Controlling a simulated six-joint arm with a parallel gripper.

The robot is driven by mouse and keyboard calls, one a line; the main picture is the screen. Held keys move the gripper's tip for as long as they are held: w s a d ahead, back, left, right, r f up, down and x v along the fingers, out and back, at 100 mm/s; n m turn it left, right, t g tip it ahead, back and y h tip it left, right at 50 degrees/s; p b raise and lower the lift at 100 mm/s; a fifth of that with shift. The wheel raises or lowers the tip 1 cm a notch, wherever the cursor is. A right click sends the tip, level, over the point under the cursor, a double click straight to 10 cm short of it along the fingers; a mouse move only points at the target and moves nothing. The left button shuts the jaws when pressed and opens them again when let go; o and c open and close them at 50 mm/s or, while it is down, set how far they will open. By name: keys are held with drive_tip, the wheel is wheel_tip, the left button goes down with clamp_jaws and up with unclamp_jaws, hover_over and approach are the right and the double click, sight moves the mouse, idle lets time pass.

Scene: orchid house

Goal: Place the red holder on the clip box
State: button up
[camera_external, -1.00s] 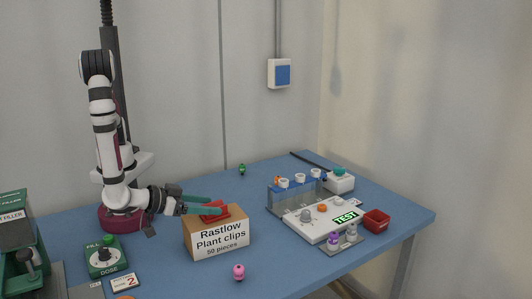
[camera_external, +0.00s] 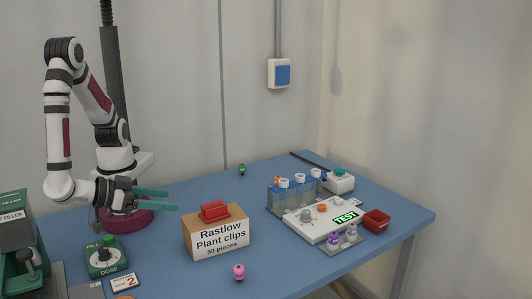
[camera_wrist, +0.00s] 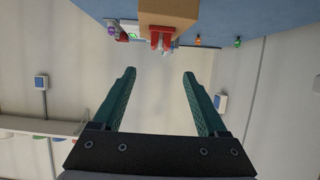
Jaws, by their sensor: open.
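The red holder (camera_external: 215,211) rests on top of the clip box (camera_external: 221,241), a cardboard box with a white label reading "Rastlow Plant clips 50 pieces". My gripper (camera_external: 176,200) is to the left of the box, apart from the holder, with its two green fingers apart and nothing between them. In the wrist view, my gripper (camera_wrist: 160,74) shows wide open and empty. The red holder (camera_wrist: 163,38) and the tan box (camera_wrist: 168,12) appear beyond the fingertips at the top.
A pink figure (camera_external: 239,271) stands in front of the box. The green dose unit (camera_external: 103,257) is at the left. A tube rack (camera_external: 296,191), a white test device (camera_external: 322,219) and a red bin (camera_external: 377,221) are at the right.

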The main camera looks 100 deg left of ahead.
drive_tip(key=w+d+r+m+g+h, duration=0.1)
drive_tip(key=w+d+r+m+h, duration=0.25)
drive_tip(key=w+h, duration=0.3)
drive_tip(key=w+d+r+m+h, duration=0.3)
drive_tip(key=w+d+m+h, duration=0.2)
drive_tip(key=h, duration=0.2)
drive_tip(key=s+a+m+g+y, duration=0.2)
drive_tip(key=s+a+m+g, duration=0.1)
drive_tip(key=s+a, duration=0.7)
drive_tip(key=s+a+m+g+y, duration=0.3)
drive_tip(key=s+a+g, duration=0.2)
drive_tip(key=s+a, duration=0.6)
drive_tip(key=a, duration=0.5)
drive_tip(key=shift+a+g+y, duration=0.15)
drive_tip(key=shift+g+y, duration=0.2)
drive_tip(key=shift+g, duration=0.05)
